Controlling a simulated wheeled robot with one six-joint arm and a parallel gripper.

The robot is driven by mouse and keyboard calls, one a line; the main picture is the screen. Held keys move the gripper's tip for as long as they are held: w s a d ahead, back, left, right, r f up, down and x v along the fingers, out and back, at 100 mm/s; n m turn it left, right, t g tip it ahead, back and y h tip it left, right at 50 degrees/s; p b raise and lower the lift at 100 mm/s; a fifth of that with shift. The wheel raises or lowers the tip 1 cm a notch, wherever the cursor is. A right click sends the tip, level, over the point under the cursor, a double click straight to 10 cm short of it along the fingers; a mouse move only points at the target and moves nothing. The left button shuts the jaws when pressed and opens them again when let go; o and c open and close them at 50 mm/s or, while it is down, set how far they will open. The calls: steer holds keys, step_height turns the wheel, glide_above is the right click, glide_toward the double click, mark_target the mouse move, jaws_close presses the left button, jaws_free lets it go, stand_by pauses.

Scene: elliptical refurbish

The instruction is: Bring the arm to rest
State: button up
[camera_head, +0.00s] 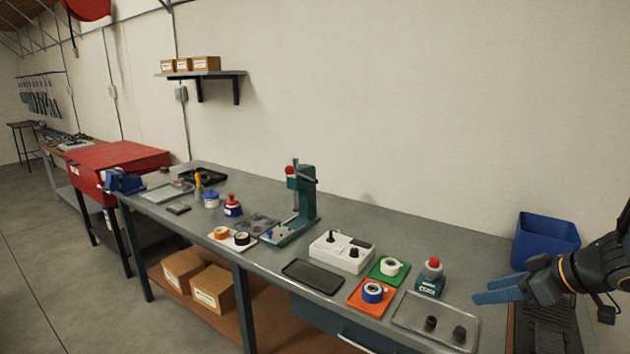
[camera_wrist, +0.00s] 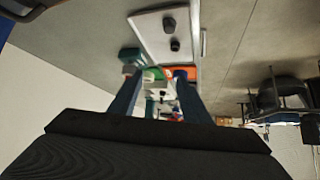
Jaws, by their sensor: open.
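My gripper (camera_head: 498,289) is at the right of the head view, above the right end of the grey workbench (camera_head: 400,234). Its two blue fingers point left and are apart, with nothing between them. In the wrist view my gripper (camera_wrist: 158,92) also shows its two fingers apart, with bench items seen beyond them. My dark arm comes in from the right edge of the head view.
A blue bin (camera_head: 545,240) stands behind my gripper. A clear tray (camera_head: 408,322) with two dark knobs lies to its left. A red-topped device (camera_head: 431,278), tape rolls on green and orange mats, and a press (camera_head: 304,195) stand farther left.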

steer(key=shift+w+a+m+h+b, duration=0.85)
steer(key=shift+w+h, duration=1.15)
steer(key=shift+w, duration=0.95)
steer(key=s+a+f+m+g+b, duration=0.1)
steer(key=s+a+f+m+g, duration=0.1)
steer(key=s+a, duration=0.5)
steer(key=s+a+f+m+g+h+b, duration=0.1)
steer(key=s+a+f+m+g+b, duration=0.1)
steer(key=s+a, duration=0.5)
steer(key=a+f+m+g, duration=0.1)
steer(key=a+g, duration=0.1)
steer(key=a, duration=0.1)
steer(key=shift+s+a+f, duration=0.25)
steer(key=shift+s, duration=0.15)
